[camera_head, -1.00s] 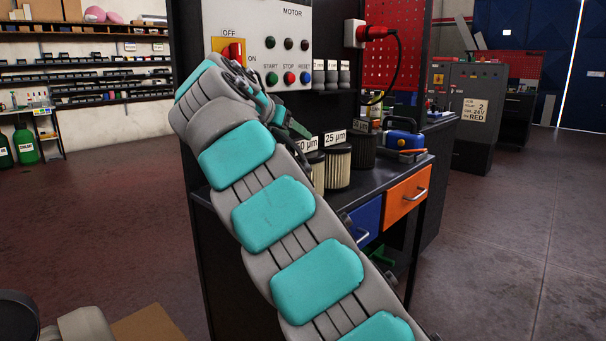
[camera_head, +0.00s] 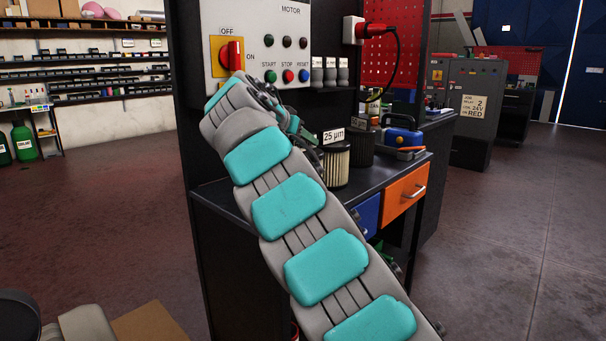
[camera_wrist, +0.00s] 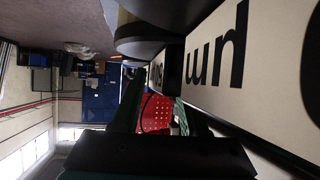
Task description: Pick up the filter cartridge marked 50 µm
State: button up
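In the head view the cartridge labelled 25 µm (camera_head: 337,165) stands upright on the dark bench top, right of my arm. In the wrist view a large white label (camera_wrist: 262,75) with "µm" and the edge of a round digit fills the right side, very close. A smaller label lies beyond it. My gripper (camera_wrist: 158,115) shows dark green fingers set apart, with red pegboard visible between them. The label partly covers the right finger. I see nothing held. In the head view my gripper is mostly hidden behind my wrist.
A darker cartridge (camera_head: 361,146) and a blue case (camera_head: 403,139) stand right of the 25 µm one. The motor panel (camera_head: 262,45) with its red switch rises behind my wrist. The bench has blue and orange drawers (camera_head: 404,194). Open floor lies to the right.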

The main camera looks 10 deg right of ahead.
grip_shut()
dwell(1.0)
